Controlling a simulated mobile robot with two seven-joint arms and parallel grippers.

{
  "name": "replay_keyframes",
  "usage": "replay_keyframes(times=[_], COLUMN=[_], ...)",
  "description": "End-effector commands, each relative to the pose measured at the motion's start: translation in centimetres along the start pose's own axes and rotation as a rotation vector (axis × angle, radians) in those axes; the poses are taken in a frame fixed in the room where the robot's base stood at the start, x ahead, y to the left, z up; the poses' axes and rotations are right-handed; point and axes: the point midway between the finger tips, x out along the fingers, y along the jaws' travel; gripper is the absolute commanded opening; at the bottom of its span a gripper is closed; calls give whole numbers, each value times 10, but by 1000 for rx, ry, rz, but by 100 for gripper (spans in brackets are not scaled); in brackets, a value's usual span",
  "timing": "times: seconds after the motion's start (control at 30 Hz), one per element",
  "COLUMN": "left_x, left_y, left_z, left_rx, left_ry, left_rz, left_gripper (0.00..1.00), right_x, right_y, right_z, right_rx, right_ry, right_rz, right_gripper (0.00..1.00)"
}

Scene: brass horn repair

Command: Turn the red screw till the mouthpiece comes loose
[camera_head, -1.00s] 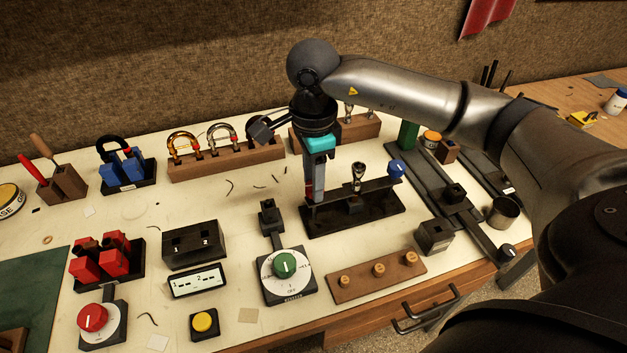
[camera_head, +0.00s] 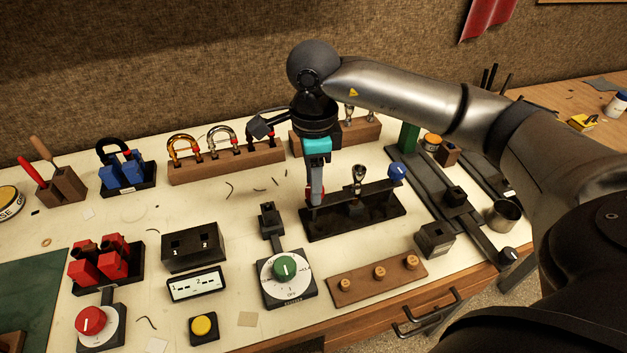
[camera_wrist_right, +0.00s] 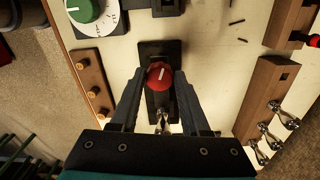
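The red screw (camera_wrist_right: 159,76) has a round head with a white mark and shows best in the right wrist view. It sits at one end of a black stand (camera_head: 378,222). The silver mouthpiece (camera_head: 358,175) stands upright at the stand's middle; its shiny end also shows in the wrist view (camera_wrist_right: 163,123), below the red screw. My right gripper (camera_head: 315,199) points down at the stand's left end. Its fingers lie on both sides of the red head, with what looks like a narrow gap each side. In the head view the fingers mostly hide the screw. My left gripper is out of view.
A blue knob (camera_head: 397,170) tops the stand's right end. A green dial (camera_head: 284,267) and a wooden strip with pegs (camera_head: 377,279) lie in front. A padlock rack (camera_head: 227,165) and a wooden block (camera_head: 362,131) stand behind.

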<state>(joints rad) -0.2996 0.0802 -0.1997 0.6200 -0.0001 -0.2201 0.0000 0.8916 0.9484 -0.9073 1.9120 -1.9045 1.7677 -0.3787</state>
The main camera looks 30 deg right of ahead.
Motion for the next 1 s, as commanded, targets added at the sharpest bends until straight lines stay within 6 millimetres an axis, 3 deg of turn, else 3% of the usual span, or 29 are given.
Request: replay_keyframes(times=[0.03,0.2,0.57,0.77,1.0], left_x=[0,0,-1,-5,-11], left_y=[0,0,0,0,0], left_z=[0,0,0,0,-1], left_rx=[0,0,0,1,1], left_ry=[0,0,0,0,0], left_rz=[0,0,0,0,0], left_gripper=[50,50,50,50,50], right_x=[0,0,-6,-42,-102], right_y=[0,0,0,-1,-1], right_z=[0,0,1,1,1], right_rx=[0,-1,-1,-2,-2], right_ry=[0,-1,-2,-4,-4], right_rz=[0,1,0,-4,-4], right_gripper=[53,72,72,72,72])
